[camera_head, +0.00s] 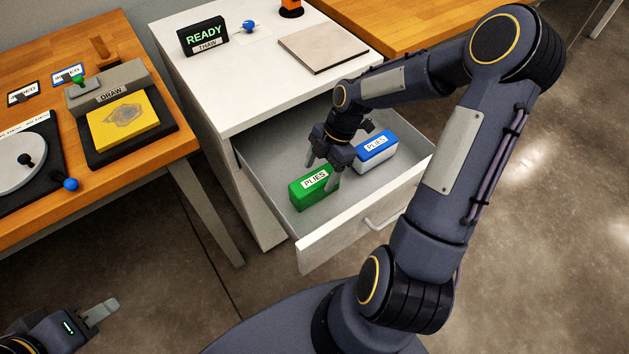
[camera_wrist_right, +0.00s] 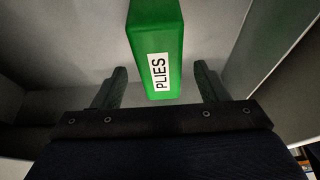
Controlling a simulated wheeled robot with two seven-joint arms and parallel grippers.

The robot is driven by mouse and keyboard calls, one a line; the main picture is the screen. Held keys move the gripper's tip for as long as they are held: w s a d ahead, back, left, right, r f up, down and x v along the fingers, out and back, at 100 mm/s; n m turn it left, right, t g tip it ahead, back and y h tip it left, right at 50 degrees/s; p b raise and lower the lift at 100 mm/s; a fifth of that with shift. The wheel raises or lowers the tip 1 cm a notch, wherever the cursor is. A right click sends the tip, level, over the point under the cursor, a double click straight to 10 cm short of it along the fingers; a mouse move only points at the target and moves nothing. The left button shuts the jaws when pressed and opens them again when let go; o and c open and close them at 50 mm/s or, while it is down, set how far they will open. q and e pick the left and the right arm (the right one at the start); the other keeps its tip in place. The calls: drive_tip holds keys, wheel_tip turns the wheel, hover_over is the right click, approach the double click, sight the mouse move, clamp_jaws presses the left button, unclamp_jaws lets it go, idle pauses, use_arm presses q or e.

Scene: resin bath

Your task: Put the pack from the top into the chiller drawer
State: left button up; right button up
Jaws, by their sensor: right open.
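The chiller drawer (camera_head: 262,157) is pulled open below the white cabinet top. A green pack labelled PLIES (camera_head: 314,190) lies inside it near the front left, and a blue and white pack labelled PLIES (camera_head: 376,152) lies to its right and further back. My right gripper (camera_head: 323,172) is down in the drawer at the green pack, jaws open. In the right wrist view the green pack (camera_wrist_right: 156,45) stands between the two spread fingers (camera_wrist_right: 160,80), with gaps on both sides. My left gripper (camera_head: 98,312) is at the lower left, away from the drawer; its opening is unclear.
The cabinet top (camera_head: 245,82) carries a READY sign (camera_head: 203,36), a blue knob (camera_head: 248,26) and a flat beige plate (camera_head: 323,47). A wooden bench (camera_head: 130,60) at left holds a DRAW fixture (camera_head: 107,88) with a yellow sheet (camera_head: 124,120). The drawer front (camera_head: 335,240) has a handle.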

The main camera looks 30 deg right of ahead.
drive_tip(key=v, duration=0.5)
drive_tip(key=s+a+r+m+t, duration=0.3)
drive_tip(key=s+r+m, duration=0.3)
drive_tip(key=s+m, duration=0.2)
drive_tip(key=s+a+r+m+t, duration=0.3)
drive_tip(key=s+a+r+m, duration=0.2)
drive_tip(key=m, duration=0.7)
drive_tip(key=shift+s+r+m+h, duration=0.35)
drive_tip(key=shift+s+r, duration=0.7)
drive_tip(key=shift+s, duration=0.6)
